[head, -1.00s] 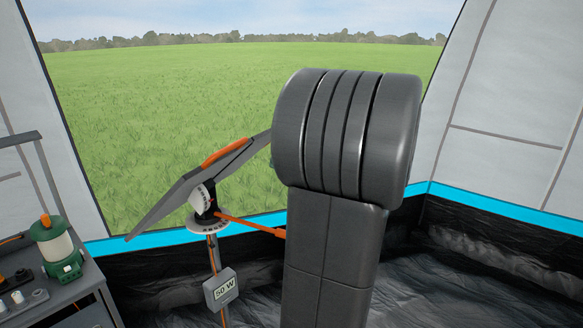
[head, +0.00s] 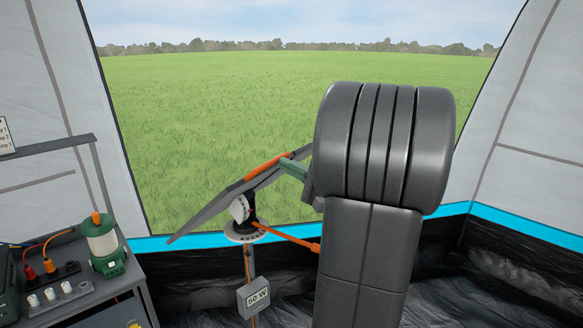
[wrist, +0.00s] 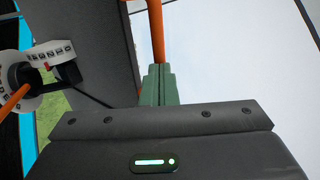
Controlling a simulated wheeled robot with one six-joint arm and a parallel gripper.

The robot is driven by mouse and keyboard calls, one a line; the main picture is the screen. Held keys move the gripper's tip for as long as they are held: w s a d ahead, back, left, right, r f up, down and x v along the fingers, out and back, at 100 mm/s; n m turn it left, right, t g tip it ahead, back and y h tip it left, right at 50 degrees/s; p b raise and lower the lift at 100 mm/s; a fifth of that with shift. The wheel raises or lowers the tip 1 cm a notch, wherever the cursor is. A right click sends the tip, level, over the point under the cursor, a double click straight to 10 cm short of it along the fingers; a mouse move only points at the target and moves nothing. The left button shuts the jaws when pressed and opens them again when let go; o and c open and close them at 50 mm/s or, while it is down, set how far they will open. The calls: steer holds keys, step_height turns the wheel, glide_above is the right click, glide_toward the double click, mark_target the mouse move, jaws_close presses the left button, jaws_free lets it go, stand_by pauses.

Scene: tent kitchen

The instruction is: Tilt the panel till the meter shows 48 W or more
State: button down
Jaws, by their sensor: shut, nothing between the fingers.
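The dark panel (head: 215,205) stands tilted on a post, its right end higher than its left. An orange bar (head: 262,168) runs along its edge; it also shows in the wrist view (wrist: 156,35). The meter (head: 254,297) on the post reads 50 W. A white tilt dial (head: 240,208) sits at the pivot, and an orange lever (head: 285,236) reaches right from it. My gripper (head: 290,165) is shut and empty, its green fingertips at the orange bar; they also show in the wrist view (wrist: 157,72). Whether they touch the bar I cannot tell. My arm hides the panel's right end.
A grey table (head: 80,295) at lower left carries a green lantern (head: 104,245) and a socket strip with red and orange plugs (head: 50,272). The tent's open window shows grass behind the panel. Dark floor lies at lower right.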

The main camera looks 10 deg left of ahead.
steer(key=shift+a+r+p, duration=0.2)
steer(key=shift+r+p, duration=0.1)
steer(key=shift+r, duration=0.1)
steer(key=w+a+r+g+h+p, duration=0.2)
steer(key=w+a+r+h+p, duration=0.2)
steer(key=a+r+p, duration=0.3)
steer(key=a+h+p, duration=0.1)
steer(key=a+p, duration=0.2)
steer(key=a, duration=0.1)
steer(key=shift+w+a+r, duration=0.2)
steer(key=shift+w+r, duration=0.15)
steer(key=shift+w, duration=0.05)
steer(key=shift+r, duration=0.15)
